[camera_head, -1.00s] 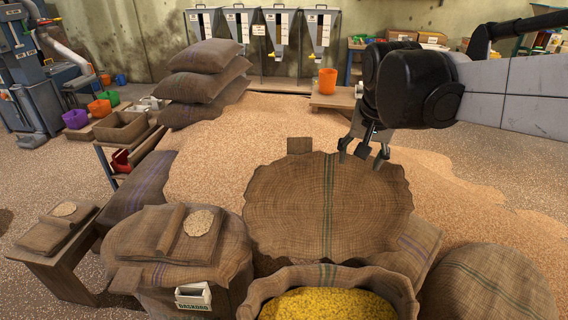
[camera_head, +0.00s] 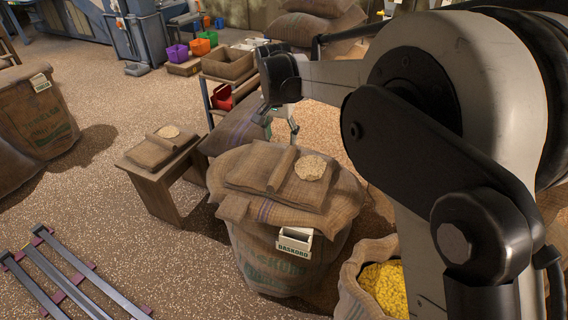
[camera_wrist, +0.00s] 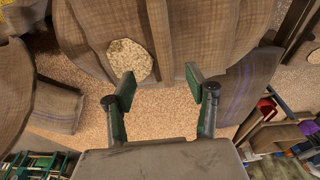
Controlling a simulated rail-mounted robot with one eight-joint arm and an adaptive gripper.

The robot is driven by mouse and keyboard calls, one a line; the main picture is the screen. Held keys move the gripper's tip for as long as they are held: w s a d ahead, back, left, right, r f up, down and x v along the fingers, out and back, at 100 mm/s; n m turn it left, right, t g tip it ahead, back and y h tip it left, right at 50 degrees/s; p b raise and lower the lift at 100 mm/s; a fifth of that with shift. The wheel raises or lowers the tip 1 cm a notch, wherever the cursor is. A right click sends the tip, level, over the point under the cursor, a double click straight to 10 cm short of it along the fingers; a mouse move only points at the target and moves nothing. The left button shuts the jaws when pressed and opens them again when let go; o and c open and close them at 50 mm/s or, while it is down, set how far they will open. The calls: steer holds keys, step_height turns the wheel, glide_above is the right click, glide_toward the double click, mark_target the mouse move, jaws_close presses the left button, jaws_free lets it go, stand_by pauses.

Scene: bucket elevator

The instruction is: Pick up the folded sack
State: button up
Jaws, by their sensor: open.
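A flat folded brown sack (camera_head: 253,172) with a rolled ridge and a round pale patch lies on top of a full sack (camera_head: 262,243). Its ridge and patch also show in the wrist view (camera_wrist: 160,32). A similar folded sack (camera_head: 152,155) lies on a small wooden table at left. I cannot tell which one the task names. My gripper (camera_head: 281,124) is open and empty, pointing down just beyond the far edge of the full sack. In the wrist view its two fingers (camera_wrist: 162,84) are apart, with loose grain and sack edge beyond them.
An open sack of yellow grain (camera_head: 385,285) stands at right. Metal rails (camera_head: 65,280) lie on the floor at lower left. A wooden crate (camera_head: 228,65) is behind. My arm covers the right side.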

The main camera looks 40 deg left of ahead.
mark_target(283, 161)
steer(key=f, duration=0.2)
steer(key=w+f+b, duration=0.1)
steer(key=f, duration=0.5)
steer(key=shift+w+a+f, duration=0.15)
steer(key=shift+a+f, duration=0.05)
steer(key=f, duration=0.1)
steer(key=w+f+b, duration=0.1)
steer(key=a+f, duration=0.1)
steer(key=f, duration=0.1)
steer(key=shift+w+f, duration=0.1)
steer(key=shift+w, duration=0.05)
steer(key=shift+f, duration=0.4)
steer(key=shift+c, duration=0.2)
jaws_close()
